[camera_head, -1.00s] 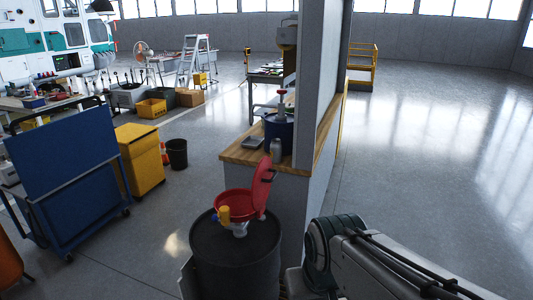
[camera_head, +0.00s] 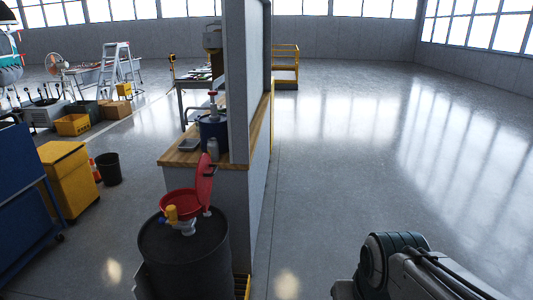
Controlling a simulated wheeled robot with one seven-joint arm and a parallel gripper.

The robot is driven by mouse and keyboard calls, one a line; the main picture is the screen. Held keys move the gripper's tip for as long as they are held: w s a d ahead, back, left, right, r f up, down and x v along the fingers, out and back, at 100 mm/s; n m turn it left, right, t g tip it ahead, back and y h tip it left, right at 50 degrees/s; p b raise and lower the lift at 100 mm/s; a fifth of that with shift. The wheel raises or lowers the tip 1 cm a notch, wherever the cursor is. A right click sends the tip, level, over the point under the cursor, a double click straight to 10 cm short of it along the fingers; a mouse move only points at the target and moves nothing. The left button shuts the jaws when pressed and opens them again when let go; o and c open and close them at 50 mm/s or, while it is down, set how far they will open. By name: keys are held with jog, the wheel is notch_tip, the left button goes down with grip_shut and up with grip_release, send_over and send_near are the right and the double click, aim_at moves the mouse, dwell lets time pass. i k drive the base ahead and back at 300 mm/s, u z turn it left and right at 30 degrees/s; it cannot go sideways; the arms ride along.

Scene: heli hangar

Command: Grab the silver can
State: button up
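A small silver can (camera_head: 213,149) stands upright on the wooden counter top, close to the wall panel's end and in front of a blue container (camera_head: 212,132) with a red-topped pump. A grey flat tray or scale (camera_head: 188,145) lies to its left. Part of my arm shows at the lower right, well to the right of the counter and apart from the can. My gripper is outside the picture, so its state is hidden.
A dark drum (camera_head: 185,255) with a red funnel (camera_head: 182,204) and raised lid stands in front of the counter (camera_head: 180,160). A wall panel (camera_head: 240,80) rises beside the can. A yellow cabinet (camera_head: 68,178) and black bin (camera_head: 108,169) stand left. The floor right is clear.

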aim_at(212, 145)
jog(key=z, duration=0.5)
jog(key=i, duration=2.05)
jog(key=u, duration=1.35)
jog(key=i, duration=0.9)
jog(key=u, duration=0.85)
